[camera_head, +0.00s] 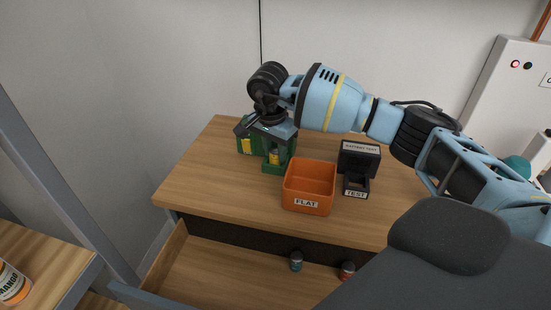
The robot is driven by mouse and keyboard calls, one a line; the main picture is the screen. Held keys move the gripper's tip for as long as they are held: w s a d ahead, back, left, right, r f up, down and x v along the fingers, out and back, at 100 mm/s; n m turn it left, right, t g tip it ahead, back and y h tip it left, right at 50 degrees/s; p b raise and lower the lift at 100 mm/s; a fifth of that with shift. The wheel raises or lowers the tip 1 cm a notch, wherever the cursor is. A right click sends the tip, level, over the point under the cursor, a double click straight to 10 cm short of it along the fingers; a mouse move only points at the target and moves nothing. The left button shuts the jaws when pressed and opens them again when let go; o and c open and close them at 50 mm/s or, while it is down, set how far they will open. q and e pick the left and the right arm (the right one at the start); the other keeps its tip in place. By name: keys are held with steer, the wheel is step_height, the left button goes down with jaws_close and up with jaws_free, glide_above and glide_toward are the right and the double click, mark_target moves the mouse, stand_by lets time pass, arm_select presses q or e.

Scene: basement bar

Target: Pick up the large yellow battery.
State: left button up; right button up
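My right gripper (258,122) reaches in from the right and points down over the back left of the wooden table. Directly below it stands a green holder (272,166) with yellow parts showing in its openings. One yellow patch (247,146) is at its left side, and another yellow piece (275,157) is at its front. I cannot tell which of these is the large yellow battery. The gripper's dark wrist and fingers cover the holder's top, so I cannot tell whether the fingers are open or shut. My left gripper is not in view.
An orange bin (307,206) labelled FLAT stands right of the holder. A black tester (359,163) labelled TEST stands beyond it. Below, an open drawer (225,268) holds a small teal item (296,261) and a red one (347,271). The tabletop's left part (195,185) is clear.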

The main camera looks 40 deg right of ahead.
mark_target(275, 150)
steer(key=shift+c, duration=1.4)
steer(key=shift+r, duration=0.1)
step_height(275, 150, up, 10)
